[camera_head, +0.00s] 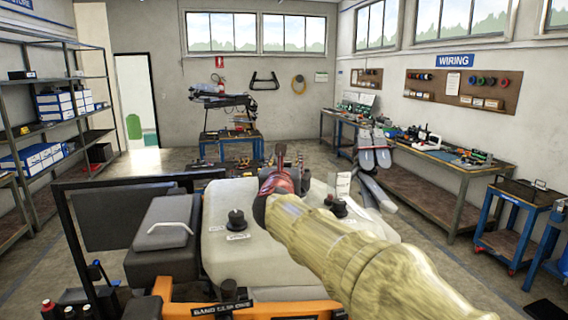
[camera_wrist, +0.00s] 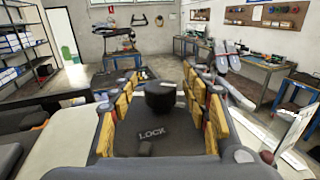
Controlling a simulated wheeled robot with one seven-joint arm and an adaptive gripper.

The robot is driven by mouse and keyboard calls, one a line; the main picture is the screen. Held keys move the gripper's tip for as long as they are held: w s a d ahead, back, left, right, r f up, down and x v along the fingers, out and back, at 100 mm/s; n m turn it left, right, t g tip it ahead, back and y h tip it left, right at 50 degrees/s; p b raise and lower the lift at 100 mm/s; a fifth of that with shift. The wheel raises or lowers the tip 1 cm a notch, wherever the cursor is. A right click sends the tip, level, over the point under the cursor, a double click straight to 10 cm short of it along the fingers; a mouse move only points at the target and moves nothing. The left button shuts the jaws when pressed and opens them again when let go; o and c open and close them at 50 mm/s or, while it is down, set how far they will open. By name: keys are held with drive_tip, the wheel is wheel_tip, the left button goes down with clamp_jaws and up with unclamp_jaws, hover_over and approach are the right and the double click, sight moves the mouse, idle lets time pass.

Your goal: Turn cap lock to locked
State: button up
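A black round cap (camera_wrist: 160,96) stands between the finger pads in the wrist view. A dark surface in front of it carries the white word LOCK (camera_wrist: 152,133) and a small dark peg. My gripper (camera_wrist: 163,74) is open, with yellow-padded fingers on both sides of the cap and gaps visible between. In the head view my gripper (camera_head: 281,162) reaches over the pale tank (camera_head: 268,262), and the cap between the fingers is hidden there. Two black knobs show on the tank, one left (camera_head: 236,219) and one right (camera_head: 338,207) of my arm. The cap's turn angle cannot be told.
A dark grey box with a handle (camera_head: 161,236) sits left of the tank, and an orange frame (camera_head: 235,307) runs in front. A white tag (camera_head: 343,184) stands near the right knob; a white sheet (camera_wrist: 296,132) is close on the right in the wrist view.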

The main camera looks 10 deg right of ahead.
drive_tip(key=shift+c, duration=1.2)
drive_tip(key=c, duration=0.9)
drive_tip(key=shift+a+m+h+p, duration=0.1)
drive_tip(key=shift+m+h+p, duration=0.2)
drive_tip(key=shift+h+p, duration=0.2)
drive_tip(key=m+g+h+p, duration=0.2)
drive_tip(key=h+p, duration=0.1)
drive_tip(key=shift+w+a+r+p, duration=0.1)
drive_tip(key=shift+r+p, duration=0.05)
drive_tip(key=shift+p, duration=0.15)
drive_tip(key=m+g+h+p, duration=0.5)
drive_tip(key=p, duration=0.2)
drive_tip(key=shift+h+p, duration=0.35)
drive_tip(key=shift+h, duration=0.05)
drive_tip(key=m+g+h+p, duration=0.1)
drive_tip(key=m+g+p, duration=0.1)
drive_tip(key=p, duration=0.3)
drive_tip(key=m+g+h+p, duration=0.1)
drive_tip(key=m+g+p, duration=0.2)
drive_tip(key=g+p, duration=0.2)
drive_tip(key=shift+g+h, duration=0.3)
drive_tip(key=shift+h, duration=0.1)
drive_tip(key=m+g+p, duration=0.2)
drive_tip(key=p, duration=0.1)
drive_tip(key=shift+g, duration=0.3)
drive_tip(key=shift+m+g+p, duration=0.3)
drive_tip(key=shift+g+p, duration=0.2)
drive_tip(key=shift+p, duration=0.1)
